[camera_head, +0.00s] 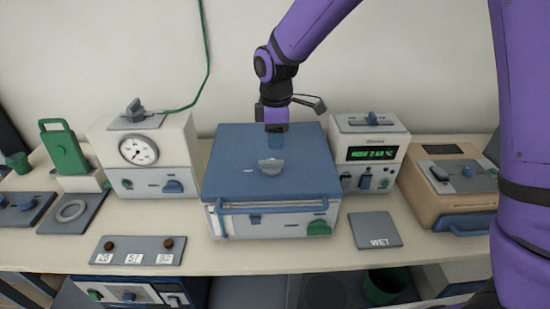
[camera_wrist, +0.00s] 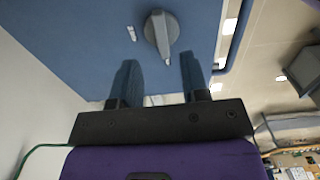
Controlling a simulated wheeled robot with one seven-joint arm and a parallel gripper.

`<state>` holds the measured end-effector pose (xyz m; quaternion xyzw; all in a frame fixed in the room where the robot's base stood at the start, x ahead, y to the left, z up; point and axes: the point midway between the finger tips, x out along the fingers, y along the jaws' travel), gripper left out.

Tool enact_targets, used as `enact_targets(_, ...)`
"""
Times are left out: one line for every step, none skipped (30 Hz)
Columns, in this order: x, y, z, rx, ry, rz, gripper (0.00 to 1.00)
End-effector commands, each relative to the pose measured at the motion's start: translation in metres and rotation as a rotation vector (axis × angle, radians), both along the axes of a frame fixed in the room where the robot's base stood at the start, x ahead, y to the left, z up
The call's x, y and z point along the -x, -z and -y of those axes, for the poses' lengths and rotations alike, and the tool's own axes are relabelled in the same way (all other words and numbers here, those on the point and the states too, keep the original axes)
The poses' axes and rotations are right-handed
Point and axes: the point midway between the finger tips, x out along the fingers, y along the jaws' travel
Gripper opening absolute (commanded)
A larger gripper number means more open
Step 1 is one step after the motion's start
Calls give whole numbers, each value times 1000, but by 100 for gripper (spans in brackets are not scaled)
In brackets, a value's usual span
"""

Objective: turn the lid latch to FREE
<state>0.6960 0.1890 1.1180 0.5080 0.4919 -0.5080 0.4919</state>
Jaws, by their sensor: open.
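The lid latch is a grey knob (camera_head: 271,166) on top of the blue lid (camera_head: 235,150) of the middle furnace. It also shows in the wrist view (camera_wrist: 162,33), with its narrow pointer end towards my fingers and small white marks beside it. My gripper (camera_head: 276,140) points down over the back part of the lid, behind the knob in the head view. In the wrist view my gripper (camera_wrist: 160,78) is open, its two blue fingers apart with nothing between them. The knob lies beyond the fingertips, not between them. The label wording is too small to read.
A dial-gauge box (camera_head: 146,160) stands left of the furnace. A box with a green display (camera_head: 368,155) and a tan unit (camera_head: 455,185) stand to the right. A grey plate marked WET (camera_head: 375,230) lies at front right. A blue handle bar (camera_head: 275,207) runs along the lid's front.

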Motion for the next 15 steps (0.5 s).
enact_targets(1,11,0,2,0,-4,42)
enact_targets(1,16,0,3,0,-4,42)
enact_targets(1,23,0,3,0,-4,42)
enact_targets(1,29,0,2,0,-3,42)
enact_targets(1,34,0,2,1,-4,42)
enact_targets(1,40,0,1,1,-3,42)
enact_targets(1,45,0,2,1,-3,42)
enact_targets(1,49,0,2,1,-3,42)
enact_targets(1,54,0,1,1,-2,42)
enact_targets(1,58,0,1,1,-2,42)
enact_targets(1,61,0,1,1,-2,42)
enact_targets(1,64,0,1,1,-2,42)
enact_targets(0,67,0,1,1,-1,42)
enact_targets(1,69,0,0,1,-1,42)
enact_targets(1,71,0,1,1,-1,42)
